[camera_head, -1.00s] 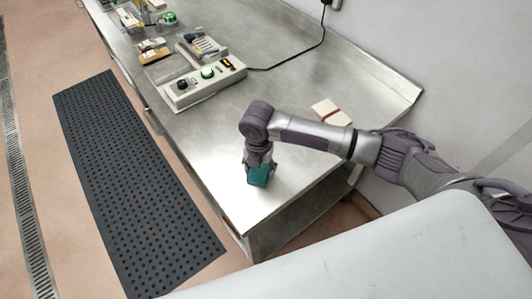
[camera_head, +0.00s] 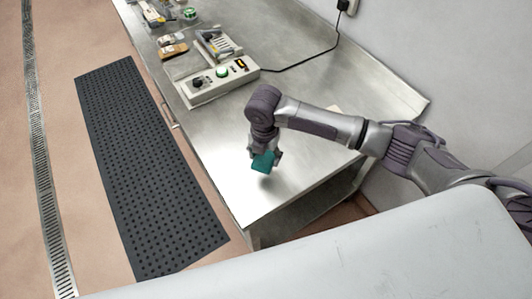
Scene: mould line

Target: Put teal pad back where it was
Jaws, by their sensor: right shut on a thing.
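The teal pad (camera_head: 263,161) is a small teal block near the front end of the steel table (camera_head: 225,185). My right gripper (camera_head: 264,156) is shut on it and holds it, tilted, with a shadow on the steel under it. It seems a little above the tabletop. The far side of the pad is hidden by the gripper. My left gripper is not in view.
A control box (camera_head: 218,82) with a green button and a black knob stands further back on the table. Several small items lie behind it. A black cable (camera_head: 310,62) runs to the wall. The steel around the pad is clear.

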